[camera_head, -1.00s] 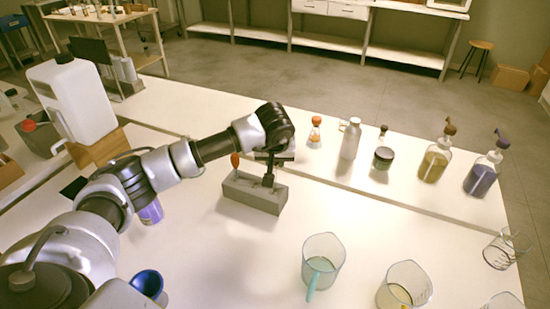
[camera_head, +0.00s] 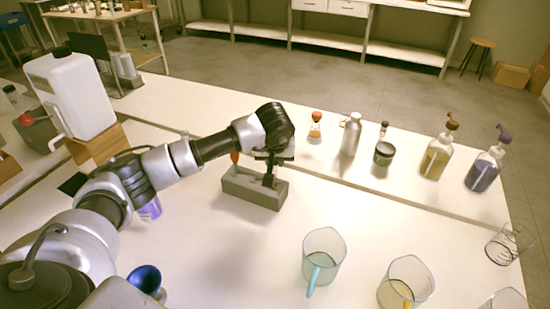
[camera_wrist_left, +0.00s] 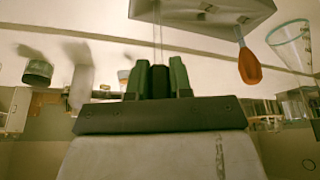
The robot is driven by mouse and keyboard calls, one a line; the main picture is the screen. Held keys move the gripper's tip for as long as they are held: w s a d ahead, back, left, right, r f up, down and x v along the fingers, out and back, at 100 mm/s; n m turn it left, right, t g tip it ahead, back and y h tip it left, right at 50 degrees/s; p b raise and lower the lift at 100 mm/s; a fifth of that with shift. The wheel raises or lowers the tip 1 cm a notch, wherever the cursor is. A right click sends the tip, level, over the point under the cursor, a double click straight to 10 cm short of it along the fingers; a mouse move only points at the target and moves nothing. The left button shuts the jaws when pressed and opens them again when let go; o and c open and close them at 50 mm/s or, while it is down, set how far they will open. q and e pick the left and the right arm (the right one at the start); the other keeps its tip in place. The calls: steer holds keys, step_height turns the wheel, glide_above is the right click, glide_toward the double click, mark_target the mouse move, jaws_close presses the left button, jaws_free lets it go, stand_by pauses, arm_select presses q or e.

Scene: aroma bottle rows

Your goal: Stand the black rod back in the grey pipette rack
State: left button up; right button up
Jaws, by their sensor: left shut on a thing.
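The grey pipette rack (camera_head: 240,189) is a low block in the middle of the table; its grey side also shows at the top of the left wrist view (camera_wrist_left: 190,14). My left gripper (camera_head: 269,170) is over the rack's right end, pointing down. In the left wrist view its green fingers (camera_wrist_left: 161,80) are shut on the black rod (camera_wrist_left: 160,82). A thin shaft runs from the rod toward the rack. I cannot tell whether its tip is inside a hole. An orange-topped pipette (camera_wrist_left: 249,66) stands at the rack's left end in the head view. My right gripper is out of view.
Clear beakers (camera_head: 323,252) stand at the front right. A flask, a grey bottle (camera_head: 350,138), a dark jar (camera_head: 384,153) and pump bottles (camera_head: 437,160) line the back. A blue cup (camera_head: 145,280) is near my left arm.

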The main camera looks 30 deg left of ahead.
arm_select(q)
steer(key=shift+f+b, duration=0.75)
steer(key=shift+f, duration=0.25)
steer(key=o, duration=0.9)
steer(key=shift+p+v, duration=1.75)
steer(key=shift+v, duration=0.8)
step_height(320, 180, up, 5)
steer(key=p, duration=0.3)
